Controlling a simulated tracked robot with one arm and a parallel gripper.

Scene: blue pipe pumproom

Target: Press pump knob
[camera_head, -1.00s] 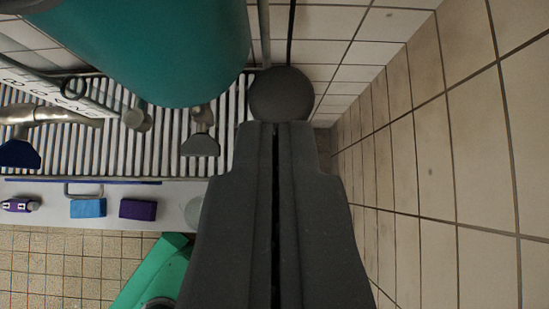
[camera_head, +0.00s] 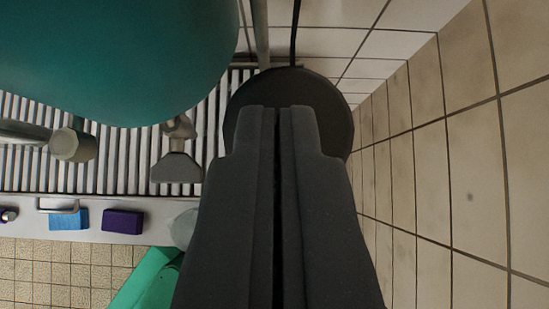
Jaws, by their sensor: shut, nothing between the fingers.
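The pump knob appears to be the dark round disc (camera_head: 335,105) at the upper middle, in front of a tiled wall. My gripper (camera_head: 278,112) is shut and empty, its dark fingers pointing up the picture. The fingertips overlap the lower middle of the disc and hide part of it. I cannot tell whether they touch it. A teal rounded tank (camera_head: 110,55) fills the upper left, beside the disc.
A white slatted grille (camera_head: 110,170) lies below the tank, with grey pipe fittings (camera_head: 177,160) in front. A blue block (camera_head: 69,219) and a purple block (camera_head: 123,221) sit on a pale ledge. A green object (camera_head: 150,280) is lower left. The tiled wall (camera_head: 470,170) stands close on the right.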

